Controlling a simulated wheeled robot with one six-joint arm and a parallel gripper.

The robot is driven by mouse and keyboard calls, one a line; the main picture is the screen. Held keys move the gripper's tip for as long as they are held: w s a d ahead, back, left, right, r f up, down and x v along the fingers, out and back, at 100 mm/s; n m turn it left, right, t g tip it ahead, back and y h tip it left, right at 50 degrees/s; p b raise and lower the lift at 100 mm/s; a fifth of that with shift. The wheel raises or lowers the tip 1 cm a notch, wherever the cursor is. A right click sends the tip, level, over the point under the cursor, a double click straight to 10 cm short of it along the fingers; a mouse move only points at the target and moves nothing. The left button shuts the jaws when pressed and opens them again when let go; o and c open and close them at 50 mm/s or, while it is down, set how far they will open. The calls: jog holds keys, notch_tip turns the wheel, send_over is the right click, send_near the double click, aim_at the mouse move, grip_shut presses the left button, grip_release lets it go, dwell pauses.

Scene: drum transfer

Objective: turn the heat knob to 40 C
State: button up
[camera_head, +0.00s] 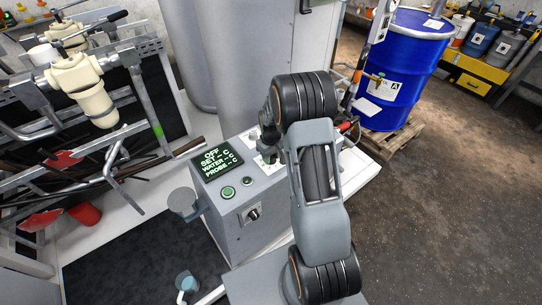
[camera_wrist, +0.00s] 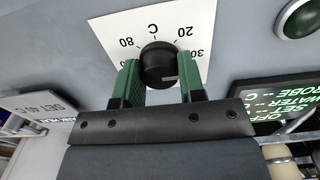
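The heat knob (camera_wrist: 158,65) is black and round, on a white dial plate (camera_wrist: 110,30) that shows upside down in the wrist view, with 20, 80 and C readable. A pale mark shows on the knob's lower right. My gripper (camera_wrist: 158,75) has its two green fingers on either side of the knob. Their inner edges line up with its sides, but I cannot tell whether they touch it. In the head view my gripper (camera_head: 268,150) is over the control box and the knob is hidden. The green display (camera_head: 220,162) reads OFF, with dashes for set, water and probe.
A green button (camera_head: 228,192) and a black selector (camera_head: 253,213) are on the control box (camera_head: 235,240). A blue drum (camera_head: 400,65) stands on a pallet behind. Racks with pumps (camera_head: 80,90) fill the left.

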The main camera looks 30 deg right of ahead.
jog(key=c, duration=0.4)
jog(key=shift+m, duration=0.3)
jog(key=m+b, duration=0.2)
jog(key=m, duration=0.1)
jog(key=shift+m, duration=0.3)
jog(key=shift+m+b, duration=0.9)
jog(key=shift+m, duration=1.3)
jog(key=o, duration=0.9)
jog(key=shift+o, duration=0.2)
